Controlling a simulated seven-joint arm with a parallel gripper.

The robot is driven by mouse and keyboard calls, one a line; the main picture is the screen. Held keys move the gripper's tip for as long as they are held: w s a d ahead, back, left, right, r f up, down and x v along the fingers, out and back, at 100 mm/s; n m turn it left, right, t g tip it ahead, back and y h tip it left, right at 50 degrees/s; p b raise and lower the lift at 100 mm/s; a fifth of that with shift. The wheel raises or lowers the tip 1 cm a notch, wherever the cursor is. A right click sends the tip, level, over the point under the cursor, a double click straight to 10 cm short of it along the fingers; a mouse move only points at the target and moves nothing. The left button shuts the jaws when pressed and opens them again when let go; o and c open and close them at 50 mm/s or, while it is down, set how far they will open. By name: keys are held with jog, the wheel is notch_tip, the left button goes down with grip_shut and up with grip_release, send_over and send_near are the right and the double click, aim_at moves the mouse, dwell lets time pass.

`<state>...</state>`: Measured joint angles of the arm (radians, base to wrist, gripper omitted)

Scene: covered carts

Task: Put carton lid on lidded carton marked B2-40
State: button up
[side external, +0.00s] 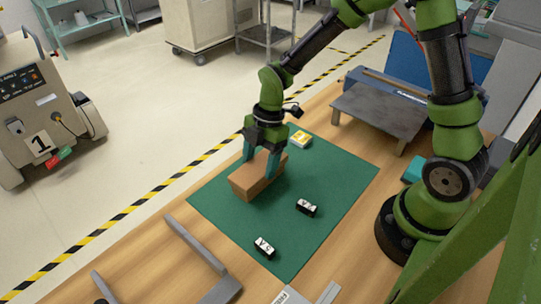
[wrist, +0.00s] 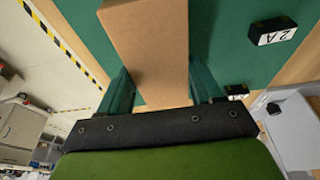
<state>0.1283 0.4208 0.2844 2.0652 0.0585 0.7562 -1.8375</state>
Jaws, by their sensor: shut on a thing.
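A plain brown cardboard piece (side external: 252,182), box-like in the side view, is on or just above the green mat (side external: 335,200); I take it for the carton lid. It also shows in the wrist view (wrist: 146,45), running up from between the fingers. My gripper (side external: 261,163) points down with its teal fingers on either side of the cardboard and is shut on it. I cannot tell whether a carton body sits under the lid or whether this is one piece. No B2-40 marking is readable in either view.
Two black blocks with white labels (side external: 306,208) (side external: 264,248) lie on the mat. A yellow-and-white labelled item (side external: 300,140) lies at its far edge. A grey raised platform (side external: 380,112) stands behind at right. Grey metal brackets (side external: 195,246) lie front left.

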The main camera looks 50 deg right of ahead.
jog(key=shift+f, duration=0.15)
jog(key=o, duration=1)
jog(key=v, duration=1.2)
jog(key=s+d+r+m+t, duration=0.1)
jog(key=s+r+m+t, duration=0.2)
jog(key=s+m, duration=0.3)
jog(key=s+d+r+m+t+h, duration=0.1)
jog(key=s+r+m+t, duration=0.3)
jog(key=m, duration=1.2)
notch_tip(320, 180, up, 2)
jog(key=shift+s+d+r, duration=0.1)
jog(key=shift+s+d, duration=0.4)
jog(key=shift+s, duration=0.75)
